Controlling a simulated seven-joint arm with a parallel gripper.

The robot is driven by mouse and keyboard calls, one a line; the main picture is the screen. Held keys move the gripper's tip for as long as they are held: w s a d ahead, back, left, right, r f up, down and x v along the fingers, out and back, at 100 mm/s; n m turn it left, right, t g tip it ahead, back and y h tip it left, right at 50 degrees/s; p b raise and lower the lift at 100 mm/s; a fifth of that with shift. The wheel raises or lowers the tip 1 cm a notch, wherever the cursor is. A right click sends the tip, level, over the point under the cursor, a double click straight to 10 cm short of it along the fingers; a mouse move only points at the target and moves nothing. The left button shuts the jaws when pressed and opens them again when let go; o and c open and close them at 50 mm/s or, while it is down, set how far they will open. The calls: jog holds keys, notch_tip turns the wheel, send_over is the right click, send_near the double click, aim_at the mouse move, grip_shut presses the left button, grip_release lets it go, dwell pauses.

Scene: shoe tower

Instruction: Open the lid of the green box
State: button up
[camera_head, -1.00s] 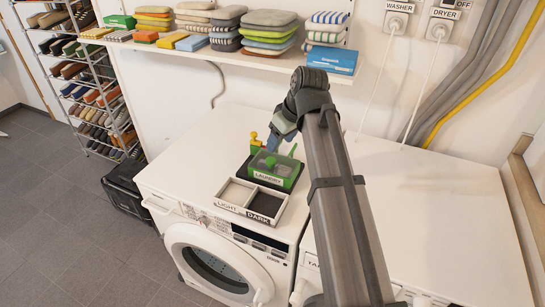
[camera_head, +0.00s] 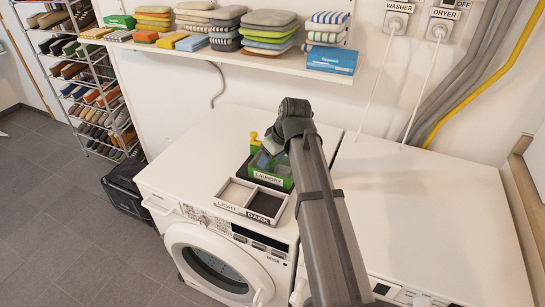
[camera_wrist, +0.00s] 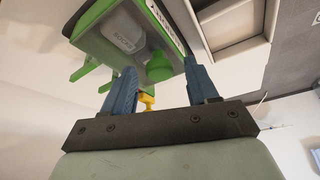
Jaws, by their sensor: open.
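The green box (camera_head: 284,183), labelled LAUNDRY, stands on top of the washer. In the wrist view the box (camera_wrist: 85,22) shows a green rim, a dark inside or see-through lid face, a green knob (camera_wrist: 158,68) and a whitish piece marked SOCKS (camera_wrist: 124,35). I cannot tell from these frames how far the lid is raised. My gripper (camera_head: 266,158) is over the box and hides part of it. In the wrist view my gripper (camera_wrist: 160,80) has its blue fingers apart, with the knob between and beyond them; I cannot tell whether they touch it.
A two-compartment tray (camera_head: 250,198) marked LIGHT and DARK sits in front of the box. A small yellow object (camera_head: 254,139) stands behind it. A shelf (camera_head: 230,54) with folded cloths runs above along the wall. The dryer top (camera_head: 415,200) at right is clear.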

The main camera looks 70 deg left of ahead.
jog(key=shift+c, duration=0.3)
grip_shut()
jog(key=w+a, duration=0.7)
jog(key=shift+w+a, duration=0.25)
jog(key=shift+a, duration=0.05)
jog(key=shift+o, duration=0.3)
grip_release()
jog(key=shift+d+r, duration=0.1)
jog(key=shift+r, duration=0.05)
